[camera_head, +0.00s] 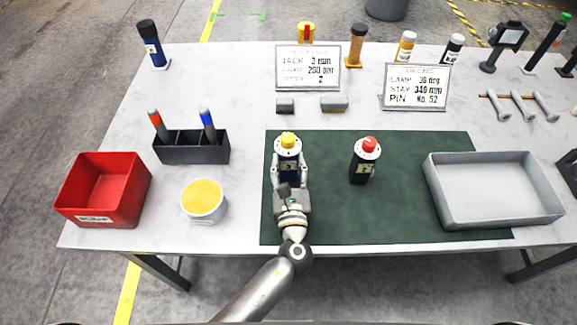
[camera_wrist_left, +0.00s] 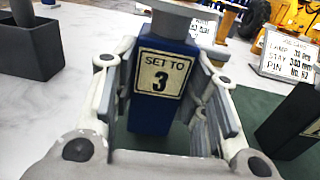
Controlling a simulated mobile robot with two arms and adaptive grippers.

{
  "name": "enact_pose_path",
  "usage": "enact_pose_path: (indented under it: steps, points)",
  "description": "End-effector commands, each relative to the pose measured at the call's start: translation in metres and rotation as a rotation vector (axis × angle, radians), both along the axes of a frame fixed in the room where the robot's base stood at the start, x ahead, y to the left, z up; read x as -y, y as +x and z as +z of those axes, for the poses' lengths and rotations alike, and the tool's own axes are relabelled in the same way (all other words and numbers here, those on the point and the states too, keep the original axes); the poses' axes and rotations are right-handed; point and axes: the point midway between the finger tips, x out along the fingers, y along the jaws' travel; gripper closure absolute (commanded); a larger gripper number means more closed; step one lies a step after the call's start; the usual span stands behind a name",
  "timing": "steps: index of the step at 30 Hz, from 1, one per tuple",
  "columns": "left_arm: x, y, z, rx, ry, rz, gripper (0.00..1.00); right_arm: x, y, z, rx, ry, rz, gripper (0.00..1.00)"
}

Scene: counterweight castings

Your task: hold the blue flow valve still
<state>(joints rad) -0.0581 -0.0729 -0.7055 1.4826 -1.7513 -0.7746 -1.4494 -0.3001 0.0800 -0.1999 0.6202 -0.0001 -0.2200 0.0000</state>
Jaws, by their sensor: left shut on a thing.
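The blue flow valve (camera_head: 288,157) stands upright on the dark green mat (camera_head: 330,215), with a white dial and a yellow knob on top. My left gripper (camera_head: 290,172) is shut on its body, one finger on each side. In the left wrist view the blue valve (camera_wrist_left: 150,118) shows between the fingers, with a label reading "SET TO 3"; its top is cut off by the frame. A black valve (camera_head: 362,168) with a white dial and a red knob stands on the mat to the right, apart from the gripper. My right gripper is out of view.
A red bin (camera_head: 103,215), a black pen holder (camera_head: 192,153) and a yellow-topped tub (camera_head: 203,203) stand left of the mat. A grey tray (camera_head: 494,214) overlaps the mat's right side. Two signs (camera_head: 308,68) (camera_head: 415,87) stand behind. The mat between black valve and tray is clear.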

Motion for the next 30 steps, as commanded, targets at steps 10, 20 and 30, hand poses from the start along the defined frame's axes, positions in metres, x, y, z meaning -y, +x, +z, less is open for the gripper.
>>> enact_pose_path:
  steps: [10, 20, 30]
  points:
    - [0.0, 0.0, -0.005, 0.004, -0.001, 0.0, 1.0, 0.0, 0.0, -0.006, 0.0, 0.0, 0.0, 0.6]
    - [0.0, 0.0, -0.014, 0.005, -0.001, 0.001, 1.0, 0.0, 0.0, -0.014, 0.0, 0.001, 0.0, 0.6]
    - [0.0, 0.0, -0.014, 0.004, -0.001, 0.001, 1.0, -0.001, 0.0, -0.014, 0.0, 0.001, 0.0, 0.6]
